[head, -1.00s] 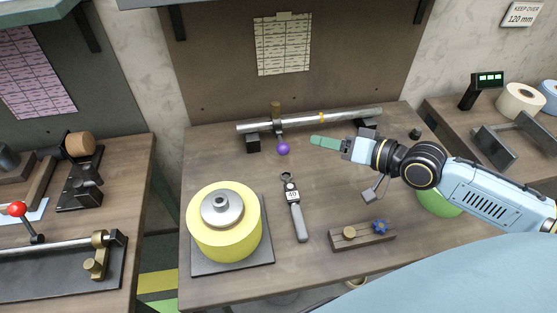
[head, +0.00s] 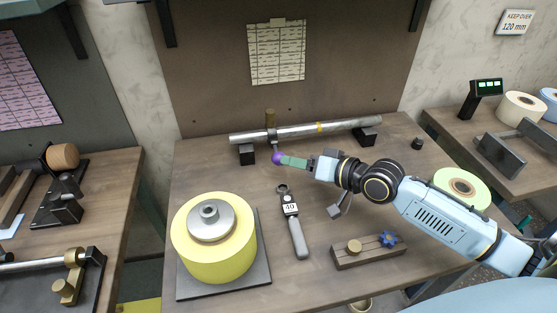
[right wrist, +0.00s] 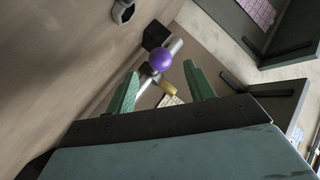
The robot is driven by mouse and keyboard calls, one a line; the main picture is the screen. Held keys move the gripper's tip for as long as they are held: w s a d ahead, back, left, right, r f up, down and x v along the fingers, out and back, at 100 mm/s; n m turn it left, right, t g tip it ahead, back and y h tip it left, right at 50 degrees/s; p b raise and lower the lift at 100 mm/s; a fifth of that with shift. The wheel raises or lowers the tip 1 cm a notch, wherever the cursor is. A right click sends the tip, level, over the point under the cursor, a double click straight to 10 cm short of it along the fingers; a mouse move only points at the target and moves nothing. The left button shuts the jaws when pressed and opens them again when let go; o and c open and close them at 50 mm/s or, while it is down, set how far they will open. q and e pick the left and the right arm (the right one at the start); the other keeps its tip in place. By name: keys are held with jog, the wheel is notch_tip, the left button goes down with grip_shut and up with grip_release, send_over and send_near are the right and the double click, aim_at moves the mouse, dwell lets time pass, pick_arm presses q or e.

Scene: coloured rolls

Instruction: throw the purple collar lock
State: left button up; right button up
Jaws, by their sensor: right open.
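The purple collar lock (head: 277,158) is a ball-shaped knob on a short lever, hanging from a collar (head: 271,135) on a steel bar (head: 300,132). My right gripper (head: 285,160) reaches in from the right with its green fingertips at the purple knob. In the right wrist view the knob (right wrist: 161,61) shows beyond the two open fingers (right wrist: 163,88), in the gap between them. Contact cannot be told. My left gripper is not in view.
The bar rests on two black blocks (head: 246,154). A yellow roll (head: 200,262) stands on a dark plate at the front left. A gauge with a grey handle (head: 297,235) and a wooden block with a blue star knob (head: 388,239) lie in front. A green roll (head: 462,187) is at right.

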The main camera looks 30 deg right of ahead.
aim_at(279, 157)
jog(key=x, duration=0.5)
jog(key=shift+w+b, duration=0.1)
jog(key=shift+b, duration=0.25)
jog(key=shift+w+a+f, duration=0.25)
jog(key=shift+w+a, duration=0.1)
jog(key=shift+w, duration=0.15)
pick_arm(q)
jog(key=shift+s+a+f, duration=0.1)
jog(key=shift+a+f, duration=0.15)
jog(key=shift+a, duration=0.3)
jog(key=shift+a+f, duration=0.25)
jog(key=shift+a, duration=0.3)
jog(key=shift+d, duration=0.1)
pick_arm(e)
jog(key=shift+c, duration=0.4)
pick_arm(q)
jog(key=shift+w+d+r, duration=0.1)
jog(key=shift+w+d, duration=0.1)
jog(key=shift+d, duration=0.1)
pick_arm(e)
grip_shut()
